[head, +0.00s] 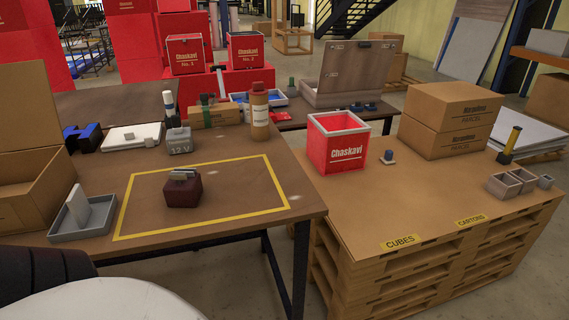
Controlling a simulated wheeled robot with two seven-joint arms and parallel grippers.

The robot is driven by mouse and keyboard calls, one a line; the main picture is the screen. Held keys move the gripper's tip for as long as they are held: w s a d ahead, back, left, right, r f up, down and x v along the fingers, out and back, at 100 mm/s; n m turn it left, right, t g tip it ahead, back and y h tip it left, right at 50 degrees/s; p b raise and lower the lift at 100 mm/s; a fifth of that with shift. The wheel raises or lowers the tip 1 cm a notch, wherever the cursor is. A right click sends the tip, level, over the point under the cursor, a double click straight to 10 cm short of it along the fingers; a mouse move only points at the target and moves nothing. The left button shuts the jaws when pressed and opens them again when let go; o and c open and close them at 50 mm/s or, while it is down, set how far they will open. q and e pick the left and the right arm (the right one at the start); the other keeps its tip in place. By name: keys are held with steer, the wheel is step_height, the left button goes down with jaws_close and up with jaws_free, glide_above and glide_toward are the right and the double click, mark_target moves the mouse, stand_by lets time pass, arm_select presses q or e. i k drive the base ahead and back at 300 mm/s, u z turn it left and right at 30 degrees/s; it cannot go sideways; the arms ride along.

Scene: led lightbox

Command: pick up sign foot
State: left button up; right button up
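A dark maroon block (182,194) with a grey piece (184,174) on top stands inside the yellow taped rectangle (205,229) on the left table. It may be the sign foot, but I cannot tell for sure. A grey tray (84,232) with an upright white piece (103,207) stands left of the rectangle. A grey block marked 12V (179,142) stands behind the rectangle. Neither of my grippers shows in the head view.
A tan bottle (260,112), a white device (133,136) and a blue-black item (82,138) stand along the table's back. An open carton (30,150) is at left. A red Chaskavi bin (338,143) stands on the right surface. The rectangle's right part is clear.

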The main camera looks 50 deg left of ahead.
mark_target(183, 187)
steer(key=z, duration=1)
steer(key=k, duration=1.5)
steer(key=u, duration=2.35)
